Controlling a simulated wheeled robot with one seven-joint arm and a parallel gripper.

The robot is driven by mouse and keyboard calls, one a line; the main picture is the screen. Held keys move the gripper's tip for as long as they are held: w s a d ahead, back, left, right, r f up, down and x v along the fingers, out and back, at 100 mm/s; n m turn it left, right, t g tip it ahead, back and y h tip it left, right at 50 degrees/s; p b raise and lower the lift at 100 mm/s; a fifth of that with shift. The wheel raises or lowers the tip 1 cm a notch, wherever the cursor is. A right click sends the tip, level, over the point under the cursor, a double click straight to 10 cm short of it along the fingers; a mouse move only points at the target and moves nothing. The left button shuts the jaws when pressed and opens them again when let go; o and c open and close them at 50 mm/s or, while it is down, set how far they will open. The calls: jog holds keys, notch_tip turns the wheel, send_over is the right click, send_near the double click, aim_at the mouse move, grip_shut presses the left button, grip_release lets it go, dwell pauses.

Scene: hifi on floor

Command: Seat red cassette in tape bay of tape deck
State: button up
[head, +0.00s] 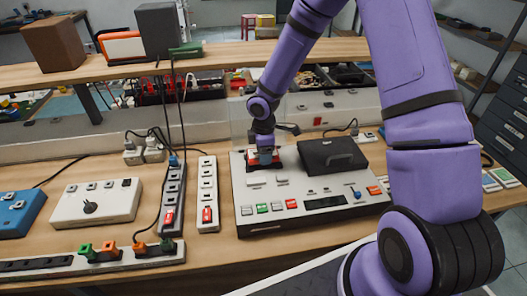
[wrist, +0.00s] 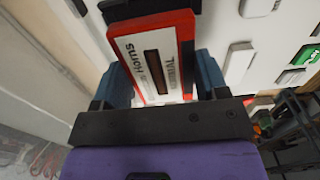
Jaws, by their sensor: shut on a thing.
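The tape deck (head: 290,221) is a light grey box with a row of buttons, standing on the wooden bench. A black raised lid or block (head: 332,155) sits on its right part. My gripper (head: 265,158) is above the deck's back left, pointing down. It is shut on the red cassette (wrist: 154,62), which has a white label and shows between the two blue fingers in the wrist view. The cassette also shows in the head view (head: 252,155), over the dark tape bay. The bay is mostly hidden; I cannot tell how far the cassette is in it.
Left of the deck stand two power strips (head: 208,180) (head: 172,200), a white switch box (head: 97,203) and a blue box (head: 20,212). Another strip with orange and green plugs (head: 100,257) lies in front. A raised shelf (head: 115,73) runs behind.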

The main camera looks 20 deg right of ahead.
jog(key=shift+f, duration=1)
dwell(1.8)
jog(key=o, duration=1.1)
jog(key=shift+c, duration=0.2)
jog(key=shift+r, duration=0.1)
notch_tip(320, 180, up, 17)
jog(key=shift+f, duration=0.2)
dwell(0.4)
dwell(0.8)
